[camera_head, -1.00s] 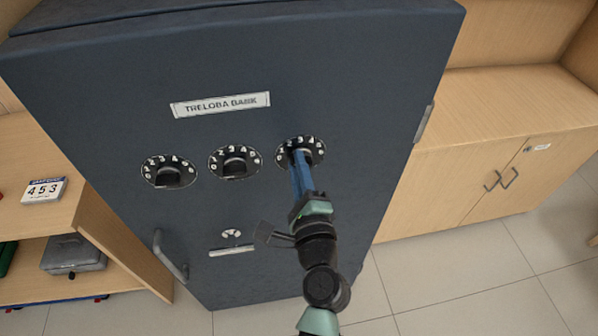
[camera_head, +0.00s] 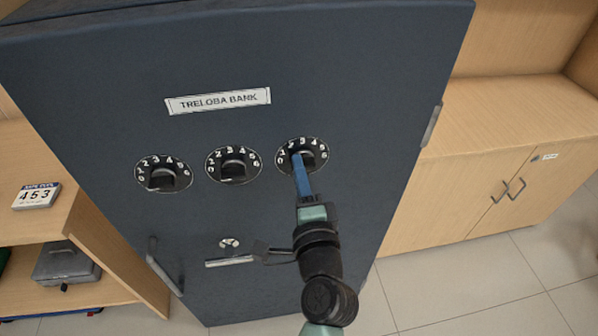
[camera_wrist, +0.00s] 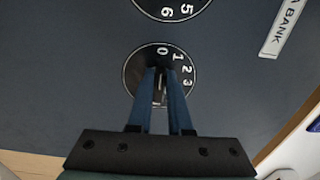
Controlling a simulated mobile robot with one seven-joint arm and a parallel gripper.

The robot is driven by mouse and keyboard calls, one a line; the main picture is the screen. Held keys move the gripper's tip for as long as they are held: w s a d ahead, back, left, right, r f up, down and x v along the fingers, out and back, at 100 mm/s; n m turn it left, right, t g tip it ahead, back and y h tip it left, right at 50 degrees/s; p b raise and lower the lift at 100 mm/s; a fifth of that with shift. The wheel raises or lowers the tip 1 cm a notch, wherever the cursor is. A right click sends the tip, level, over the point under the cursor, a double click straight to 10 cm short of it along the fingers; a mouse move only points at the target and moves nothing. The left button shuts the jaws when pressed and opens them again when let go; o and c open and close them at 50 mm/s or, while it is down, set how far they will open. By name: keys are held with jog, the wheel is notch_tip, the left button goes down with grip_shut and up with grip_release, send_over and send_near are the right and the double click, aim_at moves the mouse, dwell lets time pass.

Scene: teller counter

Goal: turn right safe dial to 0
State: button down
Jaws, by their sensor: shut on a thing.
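The right safe dial (camera_head: 316,146) is a round black dial with white numbers on the front of the dark blue safe (camera_head: 110,95). My gripper (camera_head: 299,158) comes from below right, with its blue fingers shut on the dial's dark knob. In the wrist view the gripper (camera_wrist: 159,72) covers the middle of the dial (camera_wrist: 190,92), with 0, 1, 2 and 3 readable around the fingertips. The 0 lies just beyond the tips. The fingers hide most of the knob, so its exact pointing is hard to tell.
The middle dial (camera_head: 234,163) and left dial (camera_head: 163,174) sit to the left, near my fingers. A nameplate (camera_head: 218,101) is above. A safe handle (camera_head: 165,268) stands out at lower left. A card reading 453 (camera_head: 37,196) stands on the left shelf. Wooden cabinets (camera_head: 470,190) are at right.

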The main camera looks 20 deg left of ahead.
jog(key=c, duration=0.8)
grip_release()
jog(key=shift+c, duration=0.2)
jog(key=b+v, duration=0.2)
jog(key=v, duration=1.1)
